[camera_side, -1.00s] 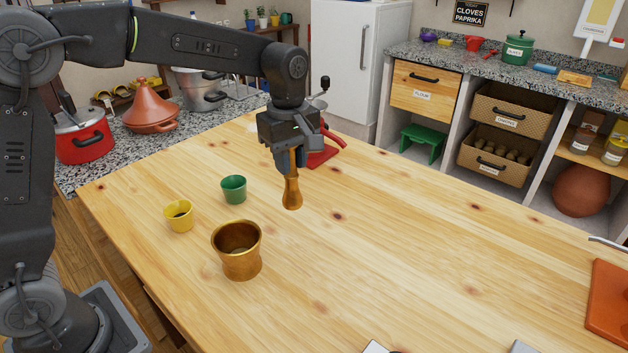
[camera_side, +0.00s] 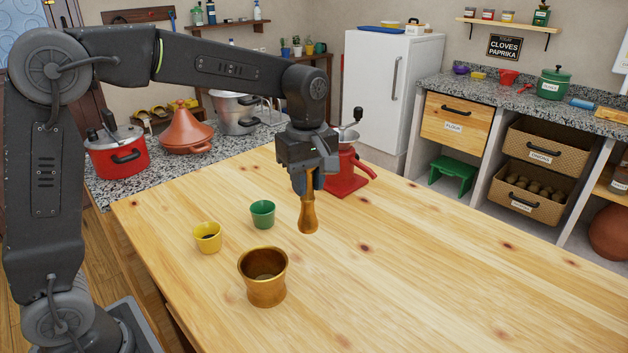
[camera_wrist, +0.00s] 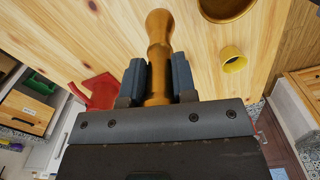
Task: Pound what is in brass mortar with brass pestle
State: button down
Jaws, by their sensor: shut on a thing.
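The brass mortar (camera_side: 263,292) stands upright on the wooden table in the side view. A little dark content shows inside it, too small to identify. Its edge also shows at the top of the wrist view (camera_wrist: 226,8). My gripper (camera_side: 306,186) is shut on the brass pestle (camera_side: 309,215), which hangs with its thick end down, behind and right of the mortar and apart from it. In the wrist view the pestle (camera_wrist: 158,45) sits between the two dark fingers of my gripper (camera_wrist: 158,80).
A yellow cup (camera_side: 207,240) with dark content and a green cup (camera_side: 262,217) stand left of and behind the mortar. A red grinder (camera_side: 347,180) stands behind my gripper. The table (camera_side: 440,270) is clear to the right.

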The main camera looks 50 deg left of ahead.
jog(key=s+a+r, duration=0.1)
jog(key=s+r, duration=0.1)
jog(key=s, duration=0.9)
notch_tip(320, 180, down, 9)
jog(key=shift+w, duration=0.25)
jog(key=shift+f, duration=0.1)
dwell(0.4)
dwell(1.2)
jog(key=shift+f, duration=1.45)
jog(key=shift+r, duration=1.55)
